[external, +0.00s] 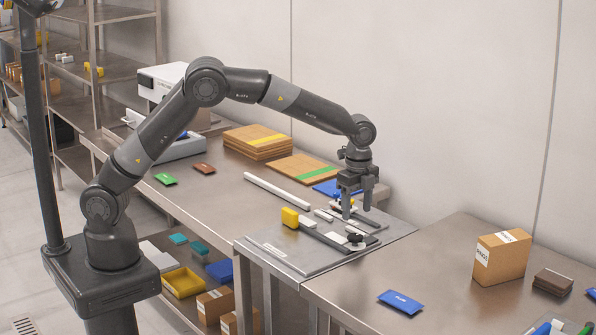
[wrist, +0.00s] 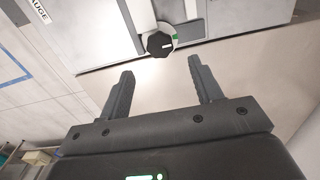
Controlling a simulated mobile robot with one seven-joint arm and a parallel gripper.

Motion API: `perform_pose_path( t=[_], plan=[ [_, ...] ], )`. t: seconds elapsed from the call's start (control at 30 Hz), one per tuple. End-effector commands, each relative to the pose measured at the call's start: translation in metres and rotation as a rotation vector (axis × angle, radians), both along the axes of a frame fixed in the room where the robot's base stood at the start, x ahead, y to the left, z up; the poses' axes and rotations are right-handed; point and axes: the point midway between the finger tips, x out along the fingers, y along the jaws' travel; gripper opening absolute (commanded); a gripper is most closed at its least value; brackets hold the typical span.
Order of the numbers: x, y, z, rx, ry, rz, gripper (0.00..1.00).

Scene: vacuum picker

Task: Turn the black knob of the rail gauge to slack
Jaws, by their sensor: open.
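The black knob (wrist: 159,44) shows in the wrist view with a white pointer mark on its face and a white dial with a green patch around it. In the external view the knob (external: 355,238) sits at the near right end of the rail gauge (external: 335,241), a dark rail with a yellow block (external: 290,217) at its other end. My gripper (external: 357,212) hangs above the gauge plate, pointing down. In the wrist view my gripper (wrist: 160,75) is open and empty, and the knob lies beyond its fingertips, apart from them. Any lettering on the dial is too small to read.
A cardboard box (external: 501,257) and a blue packet (external: 401,301) lie on the right bench. A long white bar (external: 278,190) and stacked brown boards (external: 257,141) lie on the left bench. The wall is close behind.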

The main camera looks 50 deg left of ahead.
Motion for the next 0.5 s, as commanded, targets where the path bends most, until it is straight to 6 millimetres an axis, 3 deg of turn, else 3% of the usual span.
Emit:
perform_pose_path(
  t=[0.1,0.3,0.5],
  plan=[
    [-0.001,0.0,-0.025,0.002,0.002,0.0,0.59],
    [-0.001,0.0,-0.057,0.001,0.002,0.001,0.59],
    [0.0,0.0,-0.07,-0.001,0.0,0.001,0.59]
  ],
)
